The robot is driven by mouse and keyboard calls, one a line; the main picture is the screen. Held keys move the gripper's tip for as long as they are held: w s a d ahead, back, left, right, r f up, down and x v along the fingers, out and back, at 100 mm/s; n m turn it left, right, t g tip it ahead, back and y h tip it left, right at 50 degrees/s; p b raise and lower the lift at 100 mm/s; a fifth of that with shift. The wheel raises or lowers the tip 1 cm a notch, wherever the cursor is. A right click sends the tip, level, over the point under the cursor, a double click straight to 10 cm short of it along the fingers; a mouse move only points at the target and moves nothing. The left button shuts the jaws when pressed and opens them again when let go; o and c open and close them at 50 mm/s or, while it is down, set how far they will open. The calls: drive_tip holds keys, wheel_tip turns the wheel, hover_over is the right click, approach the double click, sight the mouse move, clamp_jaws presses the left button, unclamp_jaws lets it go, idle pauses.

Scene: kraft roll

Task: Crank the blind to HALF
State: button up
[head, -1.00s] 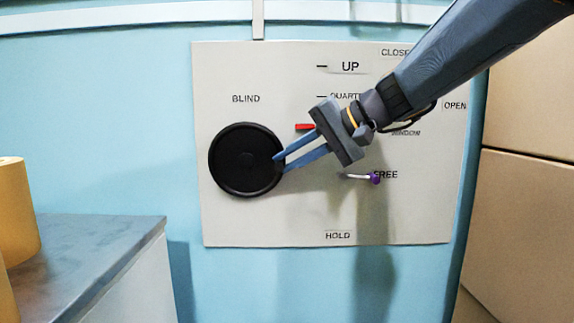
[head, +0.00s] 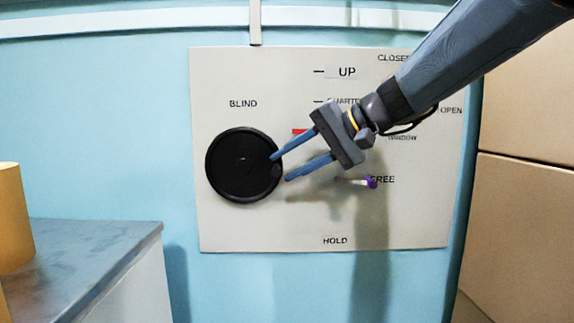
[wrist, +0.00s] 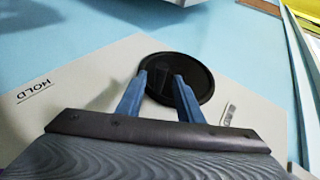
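The round black crank wheel (head: 243,165) is on the left of a pale panel (head: 225,225), under the word BLIND. It also shows in the wrist view (wrist: 195,62). My gripper (head: 281,168) is at the wheel's right edge, its two blue fingers apart. In the wrist view, the fingertips (wrist: 160,76) overlap the wheel, with a dark part between them; I cannot tell if they touch it. A red marker (head: 300,131) sits below the QUARTER mark on the scale, partly behind a finger. No HALF label is readable; my gripper covers that part of the panel.
A purple-tipped lever (head: 371,182) points at FREE, with HOLD lower on the panel. WINDOW, CLOSED and OPEN labels are at right, partly behind my arm. A grey-topped counter (head: 85,250) with a tan roll (head: 14,220) stands at left; cardboard boxes (head: 520,220) at right.

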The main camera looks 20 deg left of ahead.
drive_tip(key=v, duration=0.7)
